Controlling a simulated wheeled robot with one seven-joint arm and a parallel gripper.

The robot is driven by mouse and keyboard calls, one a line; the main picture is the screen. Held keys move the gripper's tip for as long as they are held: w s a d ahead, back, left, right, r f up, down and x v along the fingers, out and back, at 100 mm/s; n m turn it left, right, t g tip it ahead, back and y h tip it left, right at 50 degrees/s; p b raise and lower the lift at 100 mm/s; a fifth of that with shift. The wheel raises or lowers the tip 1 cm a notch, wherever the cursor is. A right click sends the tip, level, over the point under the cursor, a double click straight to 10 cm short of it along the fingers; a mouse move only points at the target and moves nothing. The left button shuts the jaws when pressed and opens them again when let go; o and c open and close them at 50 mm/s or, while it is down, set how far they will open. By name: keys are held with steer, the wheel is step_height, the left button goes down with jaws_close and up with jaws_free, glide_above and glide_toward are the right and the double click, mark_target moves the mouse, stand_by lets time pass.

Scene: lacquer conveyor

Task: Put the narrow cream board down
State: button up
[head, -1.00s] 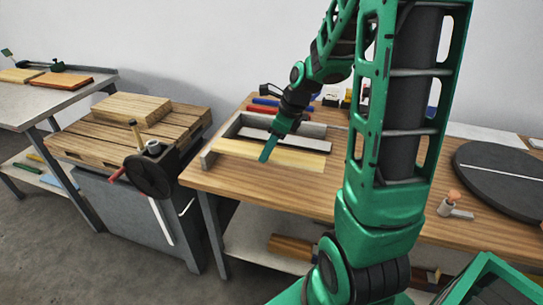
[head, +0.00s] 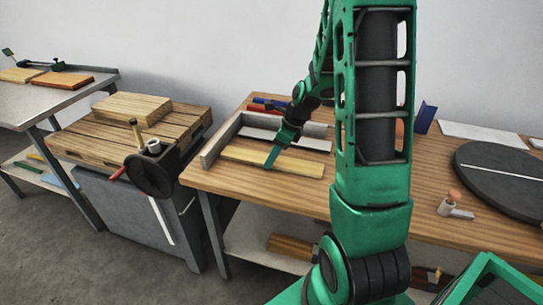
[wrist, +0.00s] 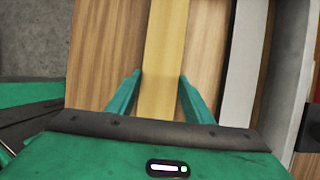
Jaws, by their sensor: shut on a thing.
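The narrow cream board (head: 302,167) is a pale yellow strip, level, at the left end of the wooden bench, inside the grey corner fence (head: 222,140). In the wrist view the board (wrist: 166,45) runs straight away between my two green fingers. My gripper (head: 271,160) is shut on it, one finger against each long edge; it also shows in the wrist view (wrist: 160,76). The board is down at or very near the bench top (head: 230,180); I cannot tell whether it touches. The part under the gripper's body is hidden.
A white strip (head: 312,144) lies beside the board, apart from it, toward the back fence. Red and blue clamps or tools (head: 262,104) lie behind. A dark round turntable (head: 505,175) is at the right. The bench front is clear.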

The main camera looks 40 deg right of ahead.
steer(key=o, duration=1.2)
steer(key=v, duration=1.1)
steer(key=s+a+r+n+g+h, duration=0.1)
steer(key=s+a+n, duration=0.1)
steer(key=s+n, duration=0.9)
steer(key=s+a+r+n+g+h, duration=0.1)
steer(key=s+a+r+n+g, duration=0.1)
steer(key=s+n, duration=0.9)
steer(key=shift+s+a+r+h, duration=0.2)
steer(key=shift+s+a+h, duration=0.15)
steer(key=shift+s, duration=1.6)
steer(key=shift+g, duration=0.3)
